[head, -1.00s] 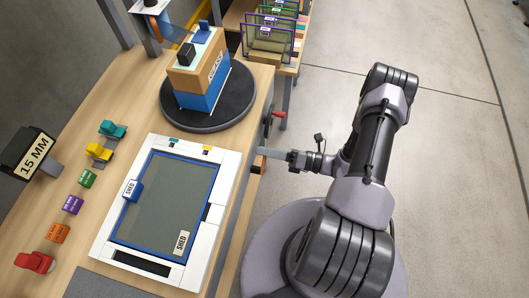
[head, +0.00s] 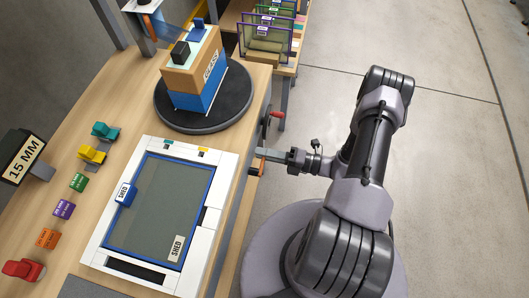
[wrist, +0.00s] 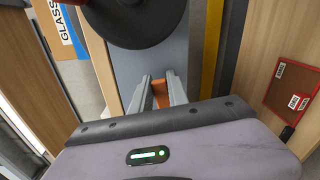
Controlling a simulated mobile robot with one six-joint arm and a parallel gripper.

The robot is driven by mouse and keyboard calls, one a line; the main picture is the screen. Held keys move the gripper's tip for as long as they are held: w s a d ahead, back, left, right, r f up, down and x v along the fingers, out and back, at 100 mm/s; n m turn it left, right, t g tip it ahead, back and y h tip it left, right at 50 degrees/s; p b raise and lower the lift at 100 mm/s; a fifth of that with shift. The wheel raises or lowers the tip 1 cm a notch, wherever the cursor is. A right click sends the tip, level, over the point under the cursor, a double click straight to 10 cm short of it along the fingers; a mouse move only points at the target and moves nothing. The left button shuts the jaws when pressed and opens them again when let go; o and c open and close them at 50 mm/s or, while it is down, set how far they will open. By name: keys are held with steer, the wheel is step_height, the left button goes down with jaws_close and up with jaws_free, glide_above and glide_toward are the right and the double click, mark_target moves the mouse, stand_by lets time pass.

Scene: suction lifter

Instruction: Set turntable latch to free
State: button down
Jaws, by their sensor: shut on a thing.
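The turntable (head: 203,123) is a dark round disc on the bench, bearing a brown-and-blue box marked GLASS (head: 203,78). In the wrist view its dark disc (wrist: 140,22) is at the top. My gripper (head: 262,156) is at the bench's right edge, nearer to me than the turntable. In the wrist view my gripper (wrist: 161,88) has its two grey fingers on either side of an orange handle (wrist: 161,94), shut on it. The fingers hide much of the handle. A red handle (head: 275,115) sticks out from the bench edge beside the turntable. No latch marking is readable.
A white frame with a blue-edged grey panel (head: 158,205) lies on the bench. Several coloured blocks and a 15 MM sign (head: 22,160) are at the left. A rack of framed panels (head: 265,38) stands at the back. The floor (head: 430,130) to the right is clear.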

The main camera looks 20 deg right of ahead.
steer(key=c, duration=1.3)
jaws_free()
steer(key=p+v, duration=0.2)
steer(key=v, duration=1.5)
steer(key=shift+s+d+p, duration=0.15)
steer(key=shift+p, duration=0.2)
steer(key=shift+r, duration=0.15)
